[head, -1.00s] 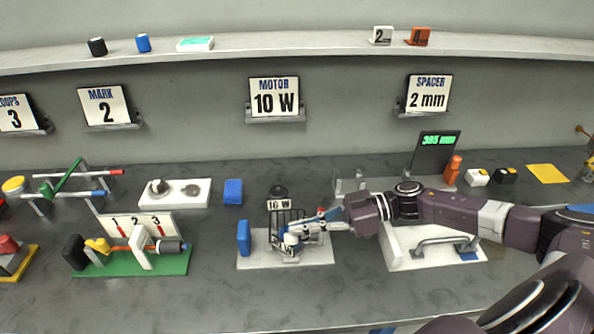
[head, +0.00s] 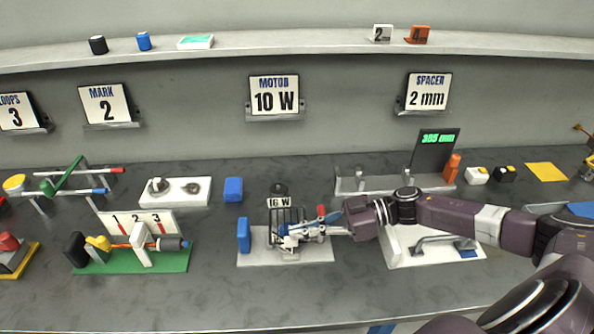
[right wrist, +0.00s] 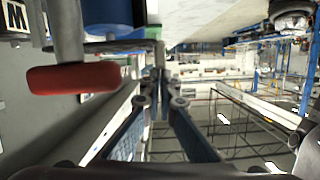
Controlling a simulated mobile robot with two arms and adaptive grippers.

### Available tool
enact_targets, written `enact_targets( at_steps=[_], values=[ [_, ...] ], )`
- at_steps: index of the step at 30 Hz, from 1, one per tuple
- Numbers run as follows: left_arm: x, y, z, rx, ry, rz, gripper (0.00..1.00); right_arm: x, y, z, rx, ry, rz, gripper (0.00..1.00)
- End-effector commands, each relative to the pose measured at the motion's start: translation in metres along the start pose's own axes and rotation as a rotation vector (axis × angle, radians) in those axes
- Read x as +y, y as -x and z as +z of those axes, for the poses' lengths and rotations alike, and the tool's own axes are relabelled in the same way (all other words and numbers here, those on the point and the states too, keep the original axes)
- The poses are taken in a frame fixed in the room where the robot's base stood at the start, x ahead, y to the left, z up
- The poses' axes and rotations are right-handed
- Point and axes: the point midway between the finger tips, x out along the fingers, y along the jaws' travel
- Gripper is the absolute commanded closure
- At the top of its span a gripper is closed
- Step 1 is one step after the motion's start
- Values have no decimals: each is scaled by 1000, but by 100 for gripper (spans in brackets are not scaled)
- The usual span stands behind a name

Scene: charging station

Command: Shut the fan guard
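The fan guard (head: 273,220), a dark barred cage, stands upright on a pale base plate (head: 254,258) near the middle of the bench in the head view. A "16 W" label (head: 279,202) shows at its top. My right gripper (head: 292,236) is at the front right of the cage, overlapping its lower bars; I cannot tell whether it touches them. In the right wrist view its fingers (right wrist: 156,82) converge to a point and look shut, with nothing visible between them. A red knob (head: 320,211) is just beside the gripper. My left gripper is not in view.
A blue block (head: 243,235) stands at the base plate's left end, another blue block (head: 233,190) behind. A white fixture with a grey handle (head: 432,244) lies right, under my right arm. A green-based device (head: 172,263) is left. The front bench strip is clear.

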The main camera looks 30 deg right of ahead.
Motion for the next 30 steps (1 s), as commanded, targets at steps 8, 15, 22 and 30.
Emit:
enact_targets(
  at_steps=[8,15,22,30],
  values=[
    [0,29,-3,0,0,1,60,-3,9,-26,-1,-1,1,100],
    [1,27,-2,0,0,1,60,-3,40,-31,-8,-3,6,100],
    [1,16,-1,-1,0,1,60,-5,87,-33,-6,-2,4,100],
    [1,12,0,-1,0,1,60,-6,112,-37,0,-1,4,100]
  ],
)
